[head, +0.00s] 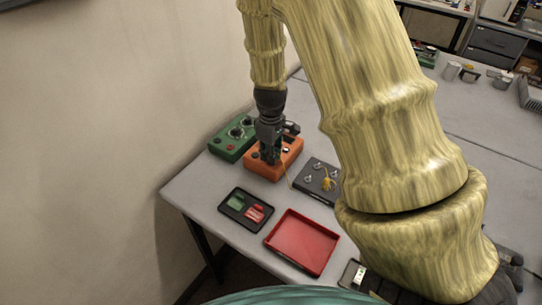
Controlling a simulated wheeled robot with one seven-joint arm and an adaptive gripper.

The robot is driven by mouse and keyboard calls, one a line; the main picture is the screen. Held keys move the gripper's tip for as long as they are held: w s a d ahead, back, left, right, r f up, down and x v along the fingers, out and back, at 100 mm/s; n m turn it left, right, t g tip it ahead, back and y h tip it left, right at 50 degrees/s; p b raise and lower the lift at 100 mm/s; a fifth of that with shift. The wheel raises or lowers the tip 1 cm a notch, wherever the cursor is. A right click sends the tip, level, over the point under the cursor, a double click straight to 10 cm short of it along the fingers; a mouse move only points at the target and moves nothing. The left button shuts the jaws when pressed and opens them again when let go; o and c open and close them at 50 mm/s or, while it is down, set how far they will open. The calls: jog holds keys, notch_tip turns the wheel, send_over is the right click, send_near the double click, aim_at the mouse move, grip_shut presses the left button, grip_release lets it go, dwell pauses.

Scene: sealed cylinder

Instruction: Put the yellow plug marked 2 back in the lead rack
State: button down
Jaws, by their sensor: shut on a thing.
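My gripper (270,160) points down over the orange box (274,168) at the back left of the table. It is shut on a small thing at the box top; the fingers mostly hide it. A thin yellowish lead (288,178) runs from there towards the dark board with round silver sockets, which looks like the lead rack (310,189). A yellow plug (326,184) shows on this rack. The thing in my fingers looks like the other yellow plug, but no number is readable. I cannot tell whether it is in the box or just above it.
A green box with dials (228,147) stands left of the orange box, close to the wall. In front are a black tray (233,218) with green and red pieces and an empty red tray (300,245). My arm hides much of the table's middle.

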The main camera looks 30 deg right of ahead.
jog(key=shift+r+p, duration=2.05)
jog(key=shift+r, duration=0.55)
jog(key=shift+r, duration=0.1)
jog(key=shift+s, duration=0.1)
